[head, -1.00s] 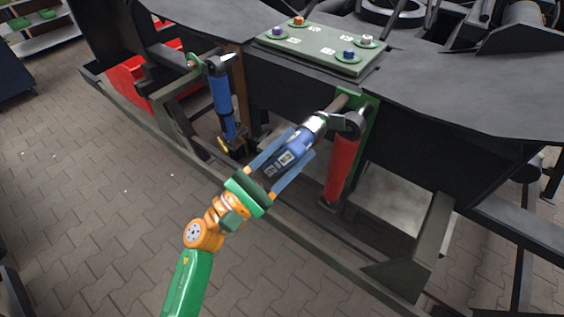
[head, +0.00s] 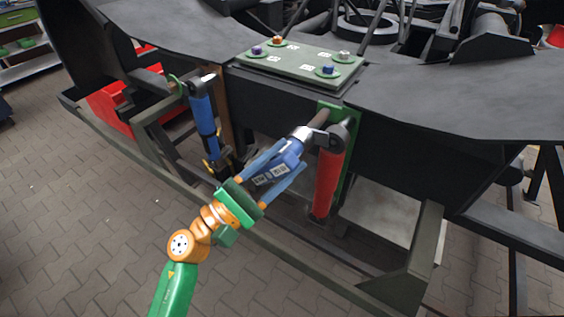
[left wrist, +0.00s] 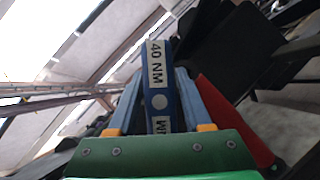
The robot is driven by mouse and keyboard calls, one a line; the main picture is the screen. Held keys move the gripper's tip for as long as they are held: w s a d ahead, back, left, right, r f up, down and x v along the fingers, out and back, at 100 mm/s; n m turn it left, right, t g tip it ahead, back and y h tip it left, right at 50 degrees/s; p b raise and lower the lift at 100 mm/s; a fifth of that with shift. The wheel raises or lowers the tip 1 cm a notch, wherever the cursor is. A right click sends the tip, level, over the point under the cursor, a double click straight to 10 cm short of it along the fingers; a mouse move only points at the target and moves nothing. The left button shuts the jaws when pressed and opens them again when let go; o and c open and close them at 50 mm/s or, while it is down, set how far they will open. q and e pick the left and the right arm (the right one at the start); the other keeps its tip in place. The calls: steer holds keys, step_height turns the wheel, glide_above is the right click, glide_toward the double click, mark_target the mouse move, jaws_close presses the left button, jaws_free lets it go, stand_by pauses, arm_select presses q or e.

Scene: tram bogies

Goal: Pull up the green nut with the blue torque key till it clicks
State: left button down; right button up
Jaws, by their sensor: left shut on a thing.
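A blue torque key (head: 283,160) with a silver head is held in my left gripper (head: 296,155). My fingers lie along both sides of its body. Its head is close to the peg on a green bracket (head: 351,125); I cannot tell whether it touches. In the left wrist view the key (left wrist: 160,102) shows a "40 NM" label between the fingers of the left gripper (left wrist: 160,78). Several nuts sit on a grey-green plate (head: 300,60): orange (head: 278,41), purple (head: 256,50), white (head: 344,54) and blue (head: 328,70), on green discs. I cannot make out a green nut. My right gripper is out of view.
A red-handled tool (head: 326,180) hangs at the bracket, close beside the held key. Another blue tool (head: 203,112) hangs further left. A red box (head: 110,110) is behind the frame's left end. The low frame rail (head: 290,262) runs in front; the paved floor (head: 80,220) is clear.

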mark_target(280, 176)
arm_select(q)
steer(key=shift+s+d+f+m+g+b, duration=0.1)
steer(key=shift+m+g+b, duration=0.25)
steer(key=shift+m+g, duration=0.45)
steer(key=shift+m, duration=0.6)
steer(key=shift+m+g+b, duration=0.3)
steer(key=shift+m+g, duration=0.4)
steer(key=shift+m, duration=0.5)
steer(key=shift+s+a+f, duration=0.1)
steer(key=shift+s+a, duration=0.2)
steer(key=shift+s, duration=0.1)
steer(key=s+a, duration=0.1)
steer(key=s+a+b, duration=0.1)
steer(key=s, duration=0.1)
steer(key=shift+s+a, duration=0.1)
steer(key=shift+a, duration=0.05)
steer(key=shift+s+a, duration=0.3)
steer(key=shift+s, duration=0.15)
